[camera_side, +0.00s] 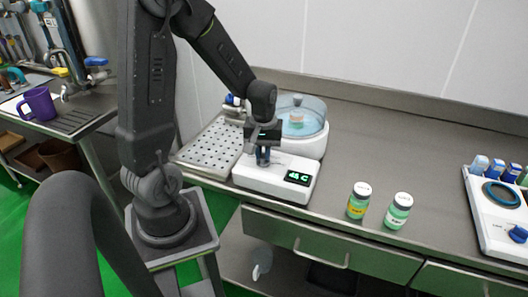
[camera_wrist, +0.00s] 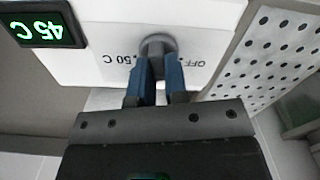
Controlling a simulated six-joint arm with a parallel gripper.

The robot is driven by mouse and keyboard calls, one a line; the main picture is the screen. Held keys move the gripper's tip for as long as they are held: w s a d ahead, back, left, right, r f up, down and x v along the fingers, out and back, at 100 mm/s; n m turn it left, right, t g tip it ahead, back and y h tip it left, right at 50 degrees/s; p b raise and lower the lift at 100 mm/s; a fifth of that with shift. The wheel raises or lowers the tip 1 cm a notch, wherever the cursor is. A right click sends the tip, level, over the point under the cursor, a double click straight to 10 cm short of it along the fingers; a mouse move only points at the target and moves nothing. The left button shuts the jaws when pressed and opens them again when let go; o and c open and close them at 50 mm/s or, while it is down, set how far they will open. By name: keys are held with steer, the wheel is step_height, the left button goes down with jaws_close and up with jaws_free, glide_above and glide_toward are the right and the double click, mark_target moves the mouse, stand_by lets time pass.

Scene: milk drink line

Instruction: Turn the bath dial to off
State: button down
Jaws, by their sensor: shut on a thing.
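The bath is a white unit (camera_side: 270,185) with a lit green display (camera_side: 298,178). In the wrist view the display (camera_wrist: 42,22) appears upside down and reads 45 C. The bath dial (camera_wrist: 157,44) is a grey round knob on the white panel, with the marks "50 C" and "OFF" printed beside it. My gripper (camera_wrist: 156,72) is shut on the dial, with one blue finger on each side of it. In the side view my gripper (camera_side: 263,158) points down onto the unit and hides the dial.
A round bath bowl with a clear lid (camera_side: 300,106) stands behind the panel. A perforated metal tray (camera_side: 208,148) lies to the left. Two small bottles, one yellow-labelled (camera_side: 358,201) and one green-labelled (camera_side: 398,211), stand to the right. A white device (camera_side: 497,228) with a blue knob sits far right.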

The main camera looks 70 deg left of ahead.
steer(key=n, duration=0.5)
steer(key=shift+s+n, duration=0.15)
steer(key=shift+n, duration=0.15)
steer(key=n, duration=0.4)
steer(key=shift+s+n, duration=0.15)
steer(key=shift+n, duration=0.45)
steer(key=c, duration=1.1)
jaws_free()
steer(key=shift+c, duration=0.2)
step_height(320, 180, up, 14)
